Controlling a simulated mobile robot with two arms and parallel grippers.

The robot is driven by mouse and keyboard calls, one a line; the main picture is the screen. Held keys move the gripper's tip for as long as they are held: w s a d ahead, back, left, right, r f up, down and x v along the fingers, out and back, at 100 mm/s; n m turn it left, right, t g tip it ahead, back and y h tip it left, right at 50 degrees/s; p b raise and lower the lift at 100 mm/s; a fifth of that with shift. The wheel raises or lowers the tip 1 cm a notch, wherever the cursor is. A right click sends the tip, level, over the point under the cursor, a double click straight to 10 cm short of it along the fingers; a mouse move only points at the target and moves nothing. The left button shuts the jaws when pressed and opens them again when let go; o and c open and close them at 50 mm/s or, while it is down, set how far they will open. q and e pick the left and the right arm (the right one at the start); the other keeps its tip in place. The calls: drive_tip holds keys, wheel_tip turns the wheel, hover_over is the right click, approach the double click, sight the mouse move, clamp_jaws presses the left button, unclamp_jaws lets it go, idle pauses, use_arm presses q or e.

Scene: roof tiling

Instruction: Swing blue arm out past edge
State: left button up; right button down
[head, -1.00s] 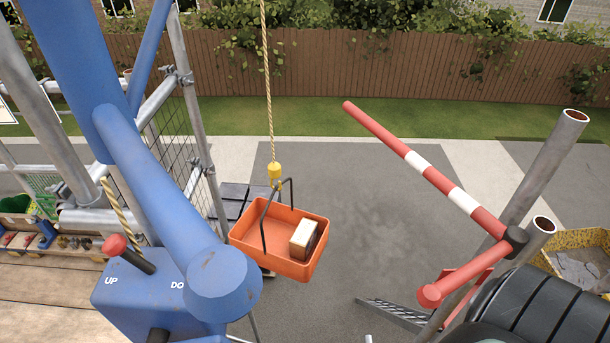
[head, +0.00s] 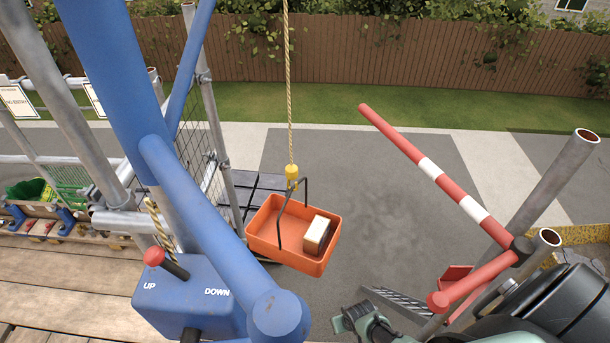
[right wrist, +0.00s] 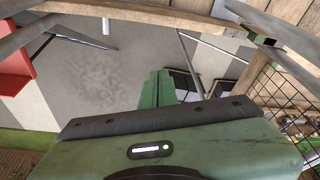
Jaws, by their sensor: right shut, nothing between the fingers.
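The blue arm (head: 205,200) of the hoist slopes down across the head view to a round blue end (head: 278,315), near the bottom edge. It joins a thick blue post (head: 115,75) at upper left. A yellow rope (head: 288,90) holds an orange tray (head: 262,240) with a pale-topped block (head: 317,234) in it, hanging over the paving. My right gripper (head: 352,318) is at the bottom, right of the blue end and apart from it. In the right wrist view its green fingers (right wrist: 158,92) are together and empty. My left gripper is not seen.
A blue control box (head: 190,295) with a red-knobbed lever stands left of the blue end. A red and white bar (head: 428,168) slants at right by metal poles (head: 555,180). Wooden planks (head: 65,285) lie lower left. Open grey paving (head: 375,200) lies beyond.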

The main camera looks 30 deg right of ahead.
drive_tip(key=w+d+r+m+t+p, duration=0.1)
drive_tip(key=w+d+r+m+p, duration=0.15)
drive_tip(key=w+r, duration=0.85)
drive_tip(key=w+d+r+m+t+y+p, duration=0.1)
drive_tip(key=w+d+r+m+p, duration=0.15)
drive_tip(key=w+r, duration=0.85)
drive_tip(key=w+d+r+m+t+p, duration=0.15)
drive_tip(key=w+d+r+p, duration=0.35)
drive_tip(key=r, duration=1.1)
drive_tip(key=w+a+f+b, duration=0.4)
drive_tip(key=w+f+b, duration=0.5)
drive_tip(key=b, duration=0.8)
drive_tip(key=shift+w+f+b, duration=0.2)
drive_tip(key=shift+w+b, duration=0.2)
